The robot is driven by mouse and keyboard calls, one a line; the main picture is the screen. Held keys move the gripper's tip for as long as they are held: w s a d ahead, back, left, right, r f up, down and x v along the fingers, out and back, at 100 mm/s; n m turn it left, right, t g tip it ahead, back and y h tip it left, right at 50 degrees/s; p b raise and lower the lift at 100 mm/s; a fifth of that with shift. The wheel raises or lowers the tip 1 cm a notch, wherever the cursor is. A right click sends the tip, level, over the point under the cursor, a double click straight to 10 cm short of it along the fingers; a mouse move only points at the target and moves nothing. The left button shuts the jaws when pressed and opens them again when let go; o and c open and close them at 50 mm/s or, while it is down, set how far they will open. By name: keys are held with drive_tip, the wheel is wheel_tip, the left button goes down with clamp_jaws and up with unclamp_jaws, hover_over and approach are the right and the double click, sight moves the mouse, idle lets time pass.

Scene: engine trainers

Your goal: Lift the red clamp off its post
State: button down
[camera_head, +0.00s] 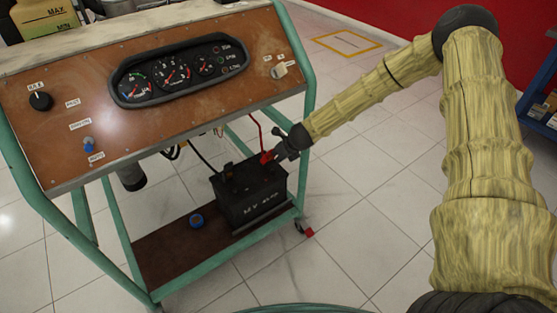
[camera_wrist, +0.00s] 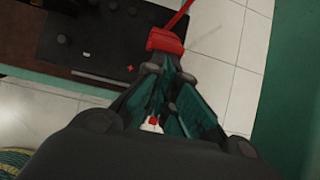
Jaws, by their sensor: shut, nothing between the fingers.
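The red clamp (camera_head: 266,157) sits at the top right corner of the black battery (camera_head: 250,200), with a red cable rising from it. It also shows in the wrist view (camera_wrist: 165,41), just past my fingertips. My gripper (camera_head: 284,151) is right beside the clamp, on its right in the head view. In the wrist view my gripper (camera_wrist: 165,68) points at the clamp with its fingers shut and nothing between them. The post under the clamp is hidden. Whether the fingertips touch the clamp cannot be told.
The battery stands on the brown lower shelf (camera_head: 165,248) of a green-framed trainer cart. A black cable (camera_head: 205,162) runs to the battery's other side. A blue round cap (camera_head: 196,220) lies on the shelf.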

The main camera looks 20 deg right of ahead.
drive_tip(key=shift+w+a+r+p, duration=0.25)
drive_tip(key=shift+w+r+p, duration=0.1)
drive_tip(key=shift+w+r, duration=0.6)
drive_tip(key=shift+w+a+r+p, duration=0.3)
drive_tip(key=shift+w+r, duration=0.35)
drive_tip(key=shift+w, duration=0.45)
drive_tip(key=shift+d, duration=0.1)
drive_tip(key=shift+s+f, duration=0.25)
drive_tip(key=v, duration=0.9)
drive_tip(key=shift+w+r, duration=0.15)
drive_tip(key=shift+w, duration=0.15)
